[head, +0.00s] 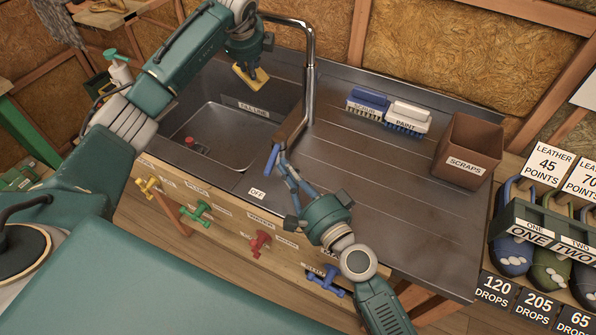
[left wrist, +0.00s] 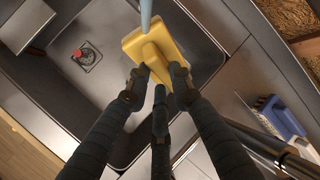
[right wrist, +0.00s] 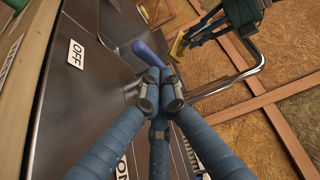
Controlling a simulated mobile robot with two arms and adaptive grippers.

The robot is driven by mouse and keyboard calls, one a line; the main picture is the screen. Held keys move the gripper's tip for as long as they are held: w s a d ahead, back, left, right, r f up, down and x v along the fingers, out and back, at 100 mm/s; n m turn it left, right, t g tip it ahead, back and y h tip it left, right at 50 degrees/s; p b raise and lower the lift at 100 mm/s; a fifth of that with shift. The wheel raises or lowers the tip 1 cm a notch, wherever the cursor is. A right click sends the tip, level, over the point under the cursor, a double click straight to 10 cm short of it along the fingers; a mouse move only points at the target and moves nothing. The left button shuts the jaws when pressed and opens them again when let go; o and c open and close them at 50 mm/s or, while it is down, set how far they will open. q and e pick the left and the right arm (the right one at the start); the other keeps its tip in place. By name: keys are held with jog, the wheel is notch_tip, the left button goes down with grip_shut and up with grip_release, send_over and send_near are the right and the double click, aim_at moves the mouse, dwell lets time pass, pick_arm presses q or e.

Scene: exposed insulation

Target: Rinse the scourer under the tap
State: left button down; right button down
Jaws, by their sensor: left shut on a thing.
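The yellow scourer (head: 250,78) is held above the sink basin (head: 222,130) by my left gripper (head: 246,62), which is shut on it. In the left wrist view the scourer (left wrist: 160,55) sits between the fingertips, and a pale blue column (left wrist: 146,14), apparently water, meets its top. The metal tap (head: 309,75) arches over from the sink's right side. My right gripper (head: 283,160) has its fingers together beside the blue lever handle (head: 272,157). The handle also shows in the right wrist view (right wrist: 148,52); whether the fingers touch it is unclear.
An OFF label (head: 257,194) lies near the lever. Blue and white brushes (head: 367,104) and a brown SCRAPS box (head: 467,150) stand on the drainboard. A red plug (head: 190,142) is in the basin. Coloured taps (head: 260,242) line the counter's front. The middle drainboard is clear.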

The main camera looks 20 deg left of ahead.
dwell(0.3)
jog(key=shift+s+a, duration=0.55)
jog(key=shift+a, duration=0.6)
jog(key=shift+d, duration=0.55)
jog(key=d, duration=0.3)
jog(key=shift+s+f, duration=0.15)
jog(key=s+d, duration=0.1)
jog(key=s, duration=0.1)
jog(key=s+d, duration=0.4)
jog(key=shift+s+d, duration=0.25)
jog(key=shift+s, duration=0.1)
jog(key=shift+s+d, duration=0.45)
jog(key=shift+d, duration=0.05)
